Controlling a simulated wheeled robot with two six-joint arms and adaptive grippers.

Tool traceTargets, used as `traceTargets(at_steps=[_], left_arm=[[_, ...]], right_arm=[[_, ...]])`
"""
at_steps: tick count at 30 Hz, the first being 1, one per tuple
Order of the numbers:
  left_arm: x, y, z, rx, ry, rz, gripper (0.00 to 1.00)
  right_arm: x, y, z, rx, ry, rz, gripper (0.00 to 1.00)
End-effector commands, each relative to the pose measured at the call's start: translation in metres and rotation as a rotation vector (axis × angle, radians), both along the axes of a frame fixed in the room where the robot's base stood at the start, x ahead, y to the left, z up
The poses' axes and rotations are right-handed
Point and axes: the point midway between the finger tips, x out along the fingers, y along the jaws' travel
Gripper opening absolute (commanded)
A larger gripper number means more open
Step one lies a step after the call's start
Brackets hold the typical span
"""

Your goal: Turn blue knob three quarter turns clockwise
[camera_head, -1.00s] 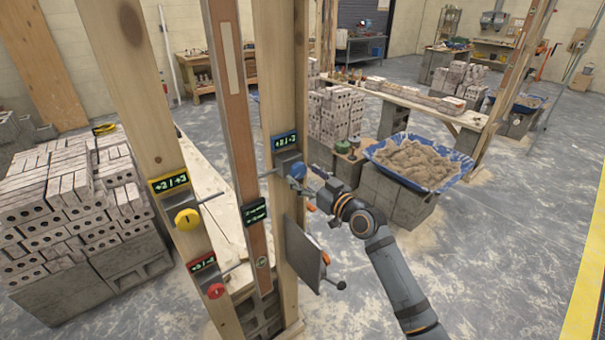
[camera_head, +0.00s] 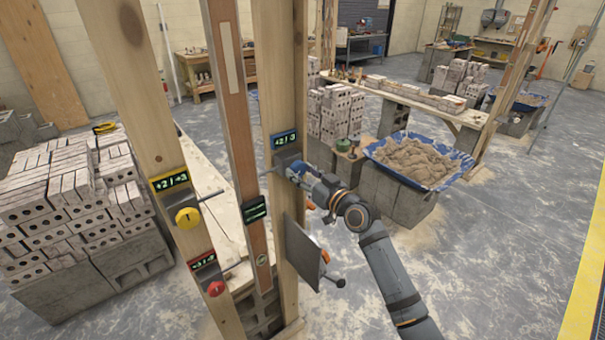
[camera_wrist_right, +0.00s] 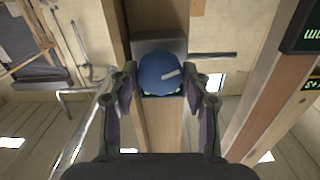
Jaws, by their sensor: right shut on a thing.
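The blue knob (camera_head: 294,169) sits on a grey bracket on the right wooden post, under a blue-framed display (camera_head: 285,139) that seems to read +2 | 3. My right gripper (camera_head: 301,174) is shut on the knob and partly hides it in the head view. In the right wrist view, the round blue knob (camera_wrist_right: 158,72) lies between the two fingers of my right gripper (camera_wrist_right: 160,86), one on each side. A pale mark on its face points right and slightly up. My left gripper is in neither view.
A yellow knob (camera_head: 187,217) and a red knob (camera_head: 216,289) with their own displays are on the left post. A hinged grey plate (camera_head: 303,255) juts out below my right gripper.

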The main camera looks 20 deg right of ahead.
Motion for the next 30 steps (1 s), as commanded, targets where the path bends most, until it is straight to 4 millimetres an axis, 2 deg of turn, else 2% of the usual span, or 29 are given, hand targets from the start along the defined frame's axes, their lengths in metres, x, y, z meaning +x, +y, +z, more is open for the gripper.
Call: traceTargets(at_steps=[6, 9, 18, 19, 21, 24, 30], left_arm=[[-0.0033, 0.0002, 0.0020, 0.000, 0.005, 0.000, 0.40], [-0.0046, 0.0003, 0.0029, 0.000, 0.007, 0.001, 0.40], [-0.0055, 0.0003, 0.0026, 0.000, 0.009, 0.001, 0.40], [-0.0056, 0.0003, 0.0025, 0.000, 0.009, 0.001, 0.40], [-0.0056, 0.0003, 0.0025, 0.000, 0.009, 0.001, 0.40], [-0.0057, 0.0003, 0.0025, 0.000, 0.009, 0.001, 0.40], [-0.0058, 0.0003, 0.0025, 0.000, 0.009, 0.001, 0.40]], right_arm=[[-0.0001, 0.0002, 0.0005, 0.260, 0.095, 0.000, 0.17], [-0.0001, 0.0003, 0.0001, 0.331, 0.121, 0.000, 0.17], [-0.0001, 0.0002, -0.0005, 0.349, 0.127, 0.000, 0.17], [-0.0001, 0.0002, -0.0005, 0.349, 0.127, 0.000, 0.51], [-0.0001, 0.0002, -0.0005, 0.348, 0.127, 0.000, 0.60], [-0.0001, 0.0002, -0.0005, 0.347, 0.127, 0.000, 0.71], [-0.0001, 0.0002, -0.0003, 0.347, 0.127, 0.000, 0.71]])
